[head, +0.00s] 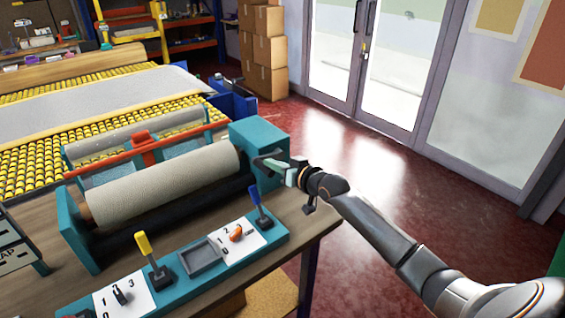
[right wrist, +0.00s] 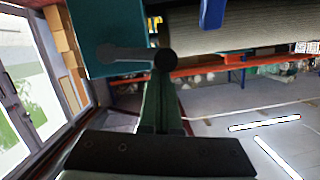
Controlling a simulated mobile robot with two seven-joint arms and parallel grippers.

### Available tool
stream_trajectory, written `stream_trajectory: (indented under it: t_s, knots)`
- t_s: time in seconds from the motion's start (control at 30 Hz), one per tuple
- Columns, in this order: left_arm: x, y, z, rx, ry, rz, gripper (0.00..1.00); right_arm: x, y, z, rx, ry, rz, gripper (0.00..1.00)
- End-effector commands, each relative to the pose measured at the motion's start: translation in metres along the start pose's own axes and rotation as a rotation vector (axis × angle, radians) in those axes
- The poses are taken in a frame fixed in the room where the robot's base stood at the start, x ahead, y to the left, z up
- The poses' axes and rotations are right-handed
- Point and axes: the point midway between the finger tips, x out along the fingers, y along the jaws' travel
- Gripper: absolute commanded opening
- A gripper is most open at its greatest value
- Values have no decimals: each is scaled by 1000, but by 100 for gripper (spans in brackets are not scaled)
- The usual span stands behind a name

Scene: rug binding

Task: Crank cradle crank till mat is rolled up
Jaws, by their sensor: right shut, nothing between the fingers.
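The cradle (head: 72,232) has teal end blocks and stands on the wooden bench. A thick grey-beige mat roll (head: 165,187) lies in it. In the right wrist view, the grey crank (right wrist: 128,53) sticks out from the teal end block (right wrist: 98,28) and ends in a dark round knob (right wrist: 166,60). My right gripper (head: 272,163) is at the cradle's right end. Its greenish fingers (right wrist: 162,84) are shut and empty, with their tips close to the knob; I cannot tell whether they touch. In the head view the gripper partly hides the crank. My left gripper is not in view.
In front of the cradle, a teal control panel (head: 188,280) carries a yellow lever (head: 145,246), a blue lever (head: 256,200), a grey tray and dials. Yellow roller tables (head: 40,165) stand behind. Cardboard boxes (head: 264,50) are stacked by the glass doors. The red floor at right is clear.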

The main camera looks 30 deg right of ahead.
Motion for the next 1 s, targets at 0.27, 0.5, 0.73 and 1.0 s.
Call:
stream_trajectory:
  t_s: [0.27,0.5,0.73,1.0]
  knots:
    - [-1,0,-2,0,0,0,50,11,2,19,-123,-12,31,0]
    - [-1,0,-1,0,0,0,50,14,4,32,-125,-11,31,0]
    - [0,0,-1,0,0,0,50,16,5,38,-124,-10,31,0]
    - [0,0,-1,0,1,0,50,16,6,41,-123,-11,31,0]
